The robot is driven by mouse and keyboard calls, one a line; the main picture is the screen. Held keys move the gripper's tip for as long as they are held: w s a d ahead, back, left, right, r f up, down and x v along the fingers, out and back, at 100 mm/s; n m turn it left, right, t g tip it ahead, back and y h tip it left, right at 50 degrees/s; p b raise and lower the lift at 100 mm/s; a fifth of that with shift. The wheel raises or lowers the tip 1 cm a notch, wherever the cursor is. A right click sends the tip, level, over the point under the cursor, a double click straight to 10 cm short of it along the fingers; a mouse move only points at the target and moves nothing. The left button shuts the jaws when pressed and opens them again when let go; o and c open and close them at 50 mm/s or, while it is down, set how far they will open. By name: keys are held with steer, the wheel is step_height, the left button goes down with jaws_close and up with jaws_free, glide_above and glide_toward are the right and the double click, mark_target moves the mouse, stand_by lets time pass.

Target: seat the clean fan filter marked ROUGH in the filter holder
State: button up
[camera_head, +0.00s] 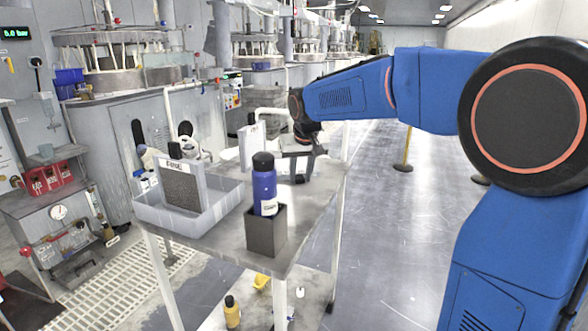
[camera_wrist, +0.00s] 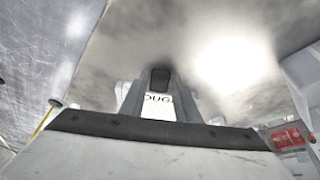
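My gripper (camera_head: 297,170) is low over the far right part of the cart top, pointing down. In the wrist view its two grey fingers (camera_wrist: 158,97) frame a white label (camera_wrist: 157,104) with the letters "OUG"; the ends of the word are hidden. I cannot tell whether the fingers touch the labelled piece or how wide they stand. A pale upright panel (camera_head: 251,146) stands just left of my gripper in the head view; whether it is the filter or its holder is unclear. Another filter (camera_head: 182,188), dark-meshed with a label that seems to read FINE, stands in the tray.
The pale tray (camera_head: 205,222) is at the left of the cart (camera_head: 318,196). A blue bottle (camera_head: 264,188) stands in a dark square cup (camera_head: 266,238) at the cart's near edge. Red bins (camera_head: 48,177) and polishing machines are to the left.

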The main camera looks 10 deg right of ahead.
jaws_close()
steer(key=shift+r, duration=0.15)
